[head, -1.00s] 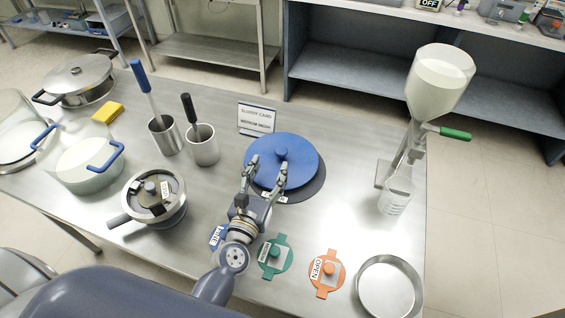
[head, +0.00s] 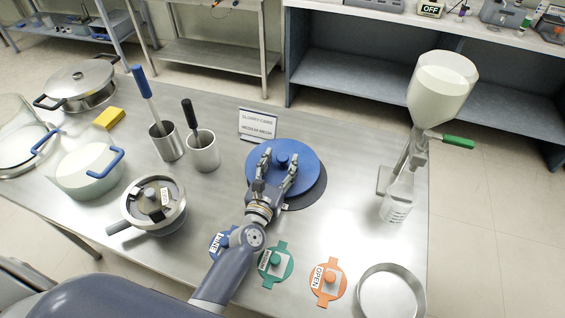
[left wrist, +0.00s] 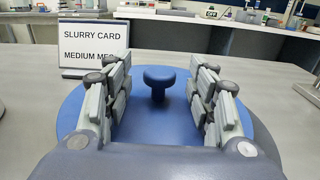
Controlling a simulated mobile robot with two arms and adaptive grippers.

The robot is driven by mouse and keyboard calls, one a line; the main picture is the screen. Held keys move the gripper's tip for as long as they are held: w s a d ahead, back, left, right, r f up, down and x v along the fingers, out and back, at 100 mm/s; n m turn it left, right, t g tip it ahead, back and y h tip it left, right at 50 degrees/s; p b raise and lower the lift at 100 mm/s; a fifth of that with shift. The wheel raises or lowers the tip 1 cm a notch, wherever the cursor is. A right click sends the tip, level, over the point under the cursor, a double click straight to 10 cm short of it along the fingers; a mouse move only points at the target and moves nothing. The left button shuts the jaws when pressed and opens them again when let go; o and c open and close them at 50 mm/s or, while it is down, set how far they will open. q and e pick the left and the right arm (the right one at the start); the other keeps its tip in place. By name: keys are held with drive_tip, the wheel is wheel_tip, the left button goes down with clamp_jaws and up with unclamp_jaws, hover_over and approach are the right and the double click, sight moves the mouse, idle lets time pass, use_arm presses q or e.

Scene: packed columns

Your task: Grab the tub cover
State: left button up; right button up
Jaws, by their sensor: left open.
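The tub cover is a flat, round blue lid (head: 310,172) with a mushroom-shaped blue knob (head: 283,160). It lies on a dark round mat (head: 311,197) on the steel table. My left gripper (head: 280,156) reaches over the lid's near side with its fingers spread. In the left wrist view the knob (left wrist: 159,80) shows centred in the gap between the two open fingers, touching neither. The lid (left wrist: 160,128) spreads out below them, its near part hidden by the gripper body. My right gripper is not in view.
A slurry card sign (head: 257,124) stands just behind the lid. Steel cups with handled tools (head: 203,152) and a lidded pot (head: 153,203) are to the left. A dispenser stand (head: 400,190) is to the right. Green (head: 277,265) and orange (head: 327,282) tags lie in front.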

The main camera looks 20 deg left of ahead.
use_arm(q)
drive_tip(key=c, duration=1.2)
drive_tip(key=shift+r, duration=0.1)
